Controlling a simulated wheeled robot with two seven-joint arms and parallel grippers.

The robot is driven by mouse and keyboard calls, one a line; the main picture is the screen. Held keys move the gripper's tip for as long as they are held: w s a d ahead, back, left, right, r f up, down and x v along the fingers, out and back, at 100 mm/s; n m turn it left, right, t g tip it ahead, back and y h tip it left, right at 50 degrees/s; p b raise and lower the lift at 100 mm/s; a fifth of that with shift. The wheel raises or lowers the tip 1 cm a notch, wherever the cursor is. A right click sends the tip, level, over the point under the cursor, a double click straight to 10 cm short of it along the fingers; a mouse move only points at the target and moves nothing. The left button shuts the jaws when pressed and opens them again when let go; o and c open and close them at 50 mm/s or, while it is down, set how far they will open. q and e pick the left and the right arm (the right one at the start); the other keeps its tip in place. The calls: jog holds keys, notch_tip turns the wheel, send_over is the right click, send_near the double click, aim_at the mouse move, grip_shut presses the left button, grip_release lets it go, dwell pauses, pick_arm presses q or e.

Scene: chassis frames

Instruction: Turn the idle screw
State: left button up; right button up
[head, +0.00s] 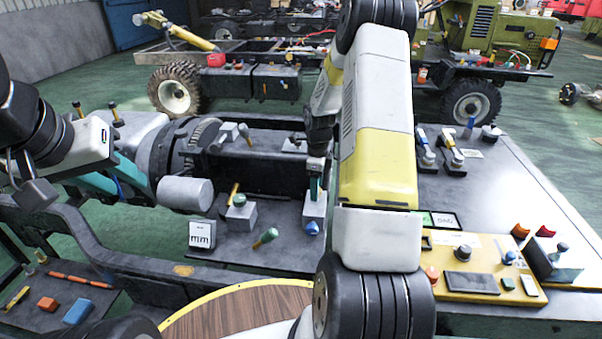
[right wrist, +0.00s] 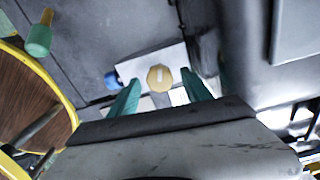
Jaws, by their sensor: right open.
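The idle screw appears to be the round brass head with a pale slot (right wrist: 160,78) on a light grey block, seen in the right wrist view. A blue knob (right wrist: 112,80) sits at the block's left side. In the head view this block (head: 314,208) stands on the grey bench, and the screw is hidden there. My right gripper (head: 315,187) is over the block. Its teal fingers are open, one on each side of the screw, with gaps showing. My left gripper (head: 124,185) is at the left by a grey cylinder, its teal fingers apart with no held thing visible.
A block with a green knob (head: 240,201) and a green-tipped handle (head: 265,238) lie left of the screw's block. A yellow control panel (head: 470,282) is at the right. A round wooden top with yellow rim (head: 240,310) is in front. My right arm hides the middle.

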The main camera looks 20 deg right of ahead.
grip_shut()
jog(key=shift+n, duration=0.3)
